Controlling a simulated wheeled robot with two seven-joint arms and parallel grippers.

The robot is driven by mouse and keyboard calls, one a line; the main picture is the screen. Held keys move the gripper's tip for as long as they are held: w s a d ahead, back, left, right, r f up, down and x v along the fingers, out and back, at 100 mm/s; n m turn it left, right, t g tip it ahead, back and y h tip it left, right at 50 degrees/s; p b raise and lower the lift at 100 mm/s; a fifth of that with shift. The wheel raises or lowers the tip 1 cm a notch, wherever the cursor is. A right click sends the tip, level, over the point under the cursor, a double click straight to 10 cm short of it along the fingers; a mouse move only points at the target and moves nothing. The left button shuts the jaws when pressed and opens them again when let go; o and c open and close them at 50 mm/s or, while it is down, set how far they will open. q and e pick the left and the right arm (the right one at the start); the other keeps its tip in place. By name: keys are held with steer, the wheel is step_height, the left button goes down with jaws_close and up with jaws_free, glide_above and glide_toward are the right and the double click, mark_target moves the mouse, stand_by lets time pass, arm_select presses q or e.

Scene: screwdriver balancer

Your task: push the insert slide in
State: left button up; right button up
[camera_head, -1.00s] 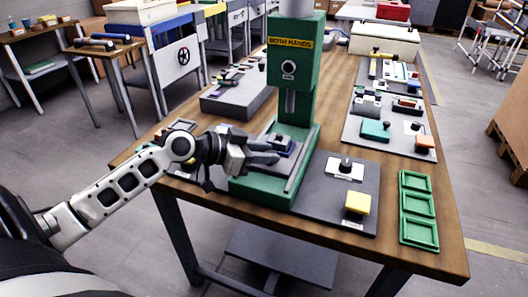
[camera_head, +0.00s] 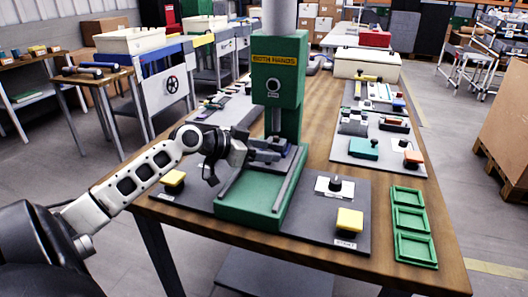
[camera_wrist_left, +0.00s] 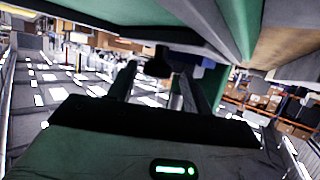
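The green press (camera_head: 275,85) with a yellow "BOTH HANDS" sign stands on the table. Its insert slide (camera_head: 268,150), a dark grey and blue block, sits between the rails of the green base, at the foot of the column under the ram. The front of the base (camera_head: 250,192) is bare. My left gripper (camera_head: 262,155) is at the near left side of the slide, seemingly against it. In the left wrist view its two fingers (camera_wrist_left: 154,82) stand apart, with dark and blue parts beyond the tips; exact contact is hidden. My right gripper is out of view.
Yellow buttons flank the base on the left (camera_head: 174,178) and the right (camera_head: 349,219). A black knob (camera_head: 335,184) stands behind the right one. An empty green three-pocket tray (camera_head: 412,226) lies at the right edge. A grey board with small parts (camera_head: 378,140) lies behind.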

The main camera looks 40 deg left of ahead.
arm_select(q)
steer(key=shift+s, duration=0.1)
steer(key=shift+s, duration=0.2)
steer(key=v, duration=1.5)
steer(key=shift+a+r, duration=0.2)
steer(key=shift+r, duration=0.05)
steer(key=shift+s, duration=0.1)
